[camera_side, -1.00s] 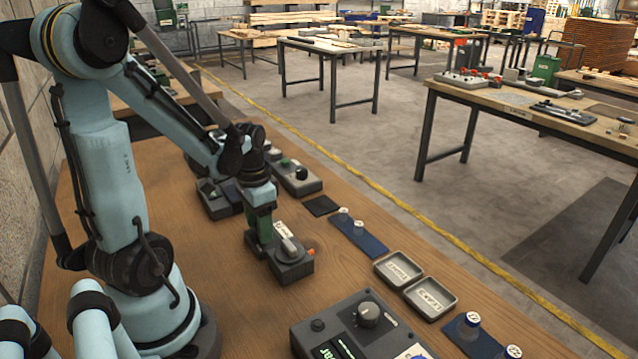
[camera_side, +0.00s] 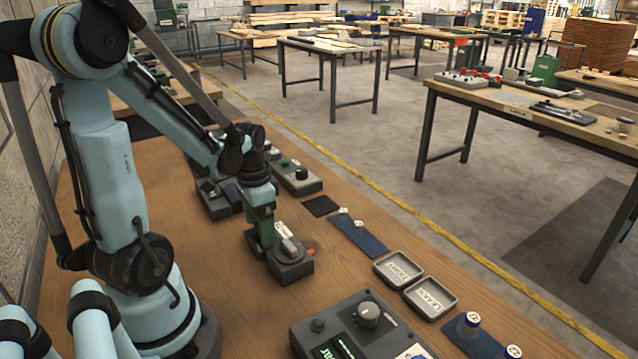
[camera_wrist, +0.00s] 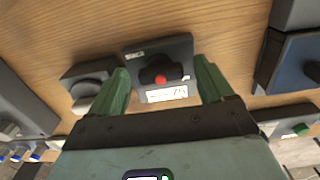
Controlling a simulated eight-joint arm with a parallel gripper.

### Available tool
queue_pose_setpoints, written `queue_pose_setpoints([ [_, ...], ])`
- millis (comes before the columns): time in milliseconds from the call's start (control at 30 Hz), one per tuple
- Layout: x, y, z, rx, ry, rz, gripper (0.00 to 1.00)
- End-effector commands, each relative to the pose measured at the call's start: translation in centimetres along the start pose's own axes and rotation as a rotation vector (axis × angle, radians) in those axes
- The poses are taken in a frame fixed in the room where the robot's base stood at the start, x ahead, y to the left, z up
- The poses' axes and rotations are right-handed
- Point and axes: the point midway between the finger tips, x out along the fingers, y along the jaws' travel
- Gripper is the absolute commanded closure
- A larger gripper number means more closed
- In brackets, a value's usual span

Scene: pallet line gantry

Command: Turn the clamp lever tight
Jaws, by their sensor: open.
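My gripper (camera_side: 264,228) is at a small dark grey box (camera_side: 291,268) on the wooden bench. In the wrist view my gripper (camera_wrist: 161,68) has its two green fingers apart. Between them is a dark box (camera_wrist: 181,50) with a black lever-like part (camera_wrist: 152,71), a red ball end (camera_wrist: 160,79) and a white label. This looks like the clamp lever. The fingers stand on either side and no grip on the lever shows. In the side view a finger partly hides the box, and contact with it cannot be told.
A grey box with a round knob (camera_wrist: 85,90) sits close left of the lever in the wrist view. Two labelled trays (camera_side: 430,299), a blue mat (camera_side: 357,237) and a control panel (camera_side: 361,330) lie nearby. Some bare bench lies between them.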

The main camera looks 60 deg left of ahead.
Motion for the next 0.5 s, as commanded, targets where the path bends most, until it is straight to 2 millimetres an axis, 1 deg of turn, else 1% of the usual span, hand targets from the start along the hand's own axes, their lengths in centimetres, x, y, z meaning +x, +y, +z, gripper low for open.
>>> queue_pose_setpoints([
  [167,-0.2,0.0,0.0,-0.001,0.000,0.000,0.19],
  [267,-0.7,0.0,0.0,-0.001,0.000,0.000,0.19],
  [367,-1.6,0.0,0.0,-0.001,0.000,0.000,0.19],
  [500,-3.4,0.0,0.0,-0.001,0.000,0.000,0.19],
])
